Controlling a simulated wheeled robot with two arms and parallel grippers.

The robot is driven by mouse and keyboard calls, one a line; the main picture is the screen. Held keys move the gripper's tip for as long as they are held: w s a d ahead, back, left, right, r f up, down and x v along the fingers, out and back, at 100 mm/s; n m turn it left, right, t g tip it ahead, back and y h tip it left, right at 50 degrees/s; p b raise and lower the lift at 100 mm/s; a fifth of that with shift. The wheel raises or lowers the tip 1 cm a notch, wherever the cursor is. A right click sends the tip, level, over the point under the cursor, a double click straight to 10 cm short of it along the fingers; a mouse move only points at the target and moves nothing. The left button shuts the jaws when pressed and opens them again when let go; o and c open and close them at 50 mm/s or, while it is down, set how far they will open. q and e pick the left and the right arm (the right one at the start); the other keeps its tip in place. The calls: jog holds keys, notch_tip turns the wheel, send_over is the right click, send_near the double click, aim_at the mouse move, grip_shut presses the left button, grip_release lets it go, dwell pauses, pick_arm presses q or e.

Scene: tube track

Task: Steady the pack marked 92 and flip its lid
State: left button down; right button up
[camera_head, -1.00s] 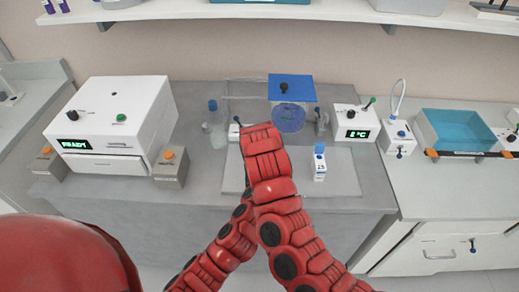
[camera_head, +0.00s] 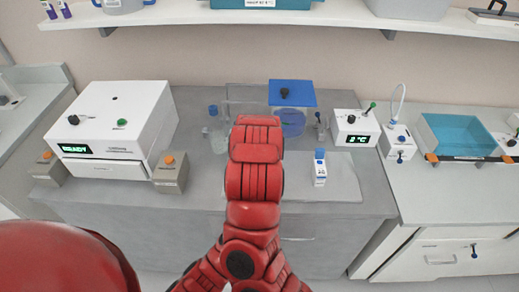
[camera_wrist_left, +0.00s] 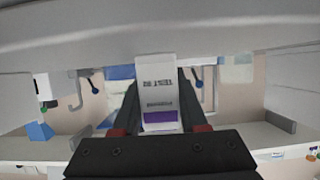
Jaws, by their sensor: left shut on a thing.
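In the left wrist view my left gripper (camera_wrist_left: 158,85) is shut on a small white pack (camera_wrist_left: 157,75) with a purple band and upside-down dark print. I cannot read a 92 on it. The fingers lie along its two sides. In the head view my red arm rises through the middle and hides the gripper and the pack. A small white and blue pack (camera_head: 320,170) stands upright on the pale mat (camera_head: 345,190), right of my arm. Its mark is too small to read. My right gripper is not in view.
A white machine with a READY display (camera_head: 120,125) stands at the left, with grey blocks (camera_head: 170,175) beside it. A blue-topped stand (camera_head: 292,93), a temperature box (camera_head: 354,130) and a teal basin (camera_head: 458,135) line the back and right. The mat's right side is mostly clear.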

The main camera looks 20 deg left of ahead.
pick_arm(q)
jog(key=shift+c, duration=1.8)
grip_release()
jog(key=b+v, duration=0.3)
jog(key=v, duration=0.6)
jog(key=shift+f, duration=0.2)
jog(key=r+p, duration=0.1)
jog(key=s+p, duration=0.1)
jog(key=p, duration=0.1)
jog(key=shift+s+d+r, duration=0.25)
jog(key=shift+d+r, duration=0.05)
jog(key=shift+r, duration=0.1)
jog(key=p+v, duration=0.5)
jog(key=v, duration=0.1)
jog(key=shift+s+f+p, duration=0.3)
jog(key=shift+s+p, duration=0.05)
jog(key=shift+p, duration=0.05)
